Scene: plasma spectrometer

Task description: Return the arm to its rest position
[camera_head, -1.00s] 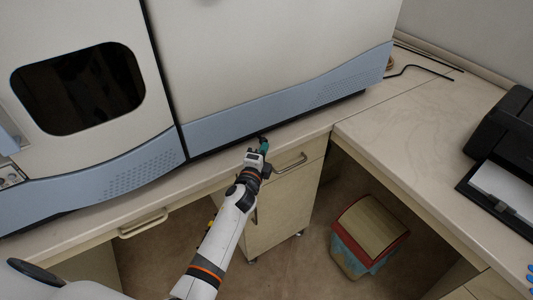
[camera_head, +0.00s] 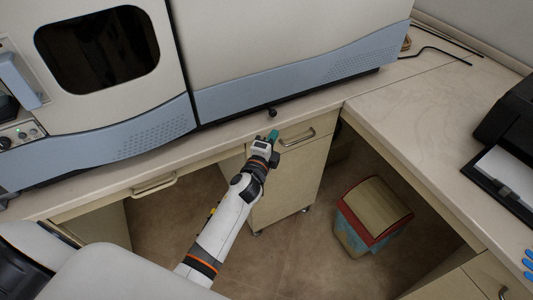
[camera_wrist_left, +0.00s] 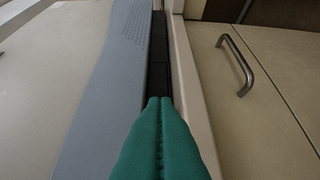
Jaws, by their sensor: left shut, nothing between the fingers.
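My left arm (camera_head: 225,222) reaches in from the bottom of the head view. Its left gripper (camera_head: 272,135), with green fingertips, is over the front edge of the bench, just in front of the spectrometer (camera_head: 290,95). In the left wrist view the green fingers (camera_wrist_left: 160,135) are pressed together with nothing between them. My right gripper is not in view.
The bench (camera_head: 400,110) turns a corner to the right, where a black printer (camera_head: 510,130) stands. A drawer cabinet with a metal handle (camera_head: 297,138) is below the gripper. A red-rimmed bin (camera_head: 348,240) stands on the floor. Open floor lies between the cabinets.

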